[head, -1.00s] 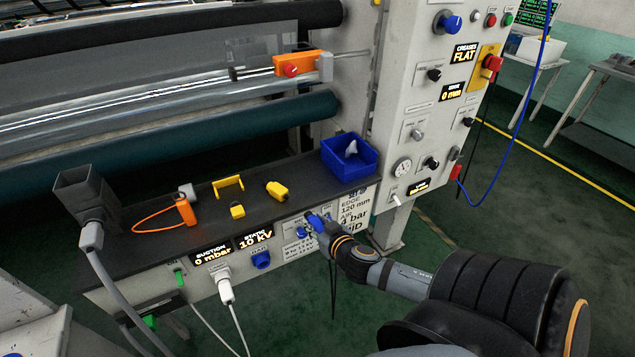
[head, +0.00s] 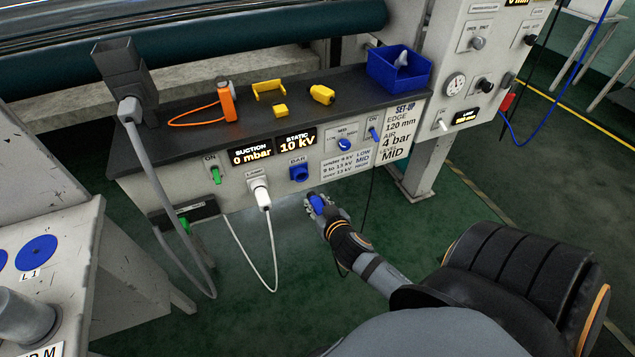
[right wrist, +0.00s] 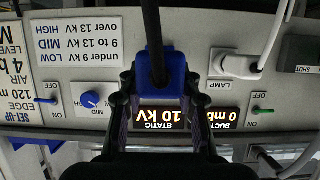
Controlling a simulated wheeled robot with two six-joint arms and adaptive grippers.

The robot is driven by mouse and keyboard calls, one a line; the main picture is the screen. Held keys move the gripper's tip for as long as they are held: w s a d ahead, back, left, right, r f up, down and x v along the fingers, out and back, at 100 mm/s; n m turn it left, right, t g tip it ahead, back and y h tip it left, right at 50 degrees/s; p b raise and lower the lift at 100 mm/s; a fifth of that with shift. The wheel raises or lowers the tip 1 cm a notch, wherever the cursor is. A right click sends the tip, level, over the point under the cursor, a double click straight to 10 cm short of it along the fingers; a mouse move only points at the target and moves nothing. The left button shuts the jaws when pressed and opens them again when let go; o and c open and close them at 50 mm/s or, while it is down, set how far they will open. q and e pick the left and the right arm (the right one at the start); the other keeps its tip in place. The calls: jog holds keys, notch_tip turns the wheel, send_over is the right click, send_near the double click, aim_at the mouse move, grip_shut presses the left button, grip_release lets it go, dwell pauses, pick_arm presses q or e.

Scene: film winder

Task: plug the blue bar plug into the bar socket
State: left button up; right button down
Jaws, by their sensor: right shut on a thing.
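The blue bar plug (head: 317,203) is held in my right gripper (head: 320,207), which is shut on it. The plug also shows in the right wrist view (right wrist: 162,82), between the fingers, with a dark cable running from it. The blue bar socket (head: 299,172) is on the front panel under the BAR label. In the head view the plug is below and slightly right of the socket, apart from it. In the right wrist view I cannot make out the socket; the plug and gripper cover part of the panel. My left gripper is not in view.
A white lamp plug (head: 262,196) with a hanging cable sits left of the bar socket. A blue knob (head: 344,144) and a blue switch (head: 374,134) are to its right. The dark shelf (head: 190,135) above holds orange and yellow parts and a blue bin (head: 398,70).

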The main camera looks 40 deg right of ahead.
jog(key=shift+r, duration=0.1)
jog(key=shift+w, duration=0.3)
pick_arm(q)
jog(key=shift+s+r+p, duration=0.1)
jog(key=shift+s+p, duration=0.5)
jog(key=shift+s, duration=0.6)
pick_arm(e)
jog(key=shift+w+d, duration=0.25)
jog(key=shift+w, duration=0.55)
jog(key=shift+w+d, duration=0.2)
jog(key=shift+w, duration=0.65)
jog(key=shift+w+d, duration=0.25)
jog(key=shift+w, duration=0.55)
pick_arm(q)
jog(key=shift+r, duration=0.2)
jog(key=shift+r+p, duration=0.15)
jog(key=shift+p, duration=0.2)
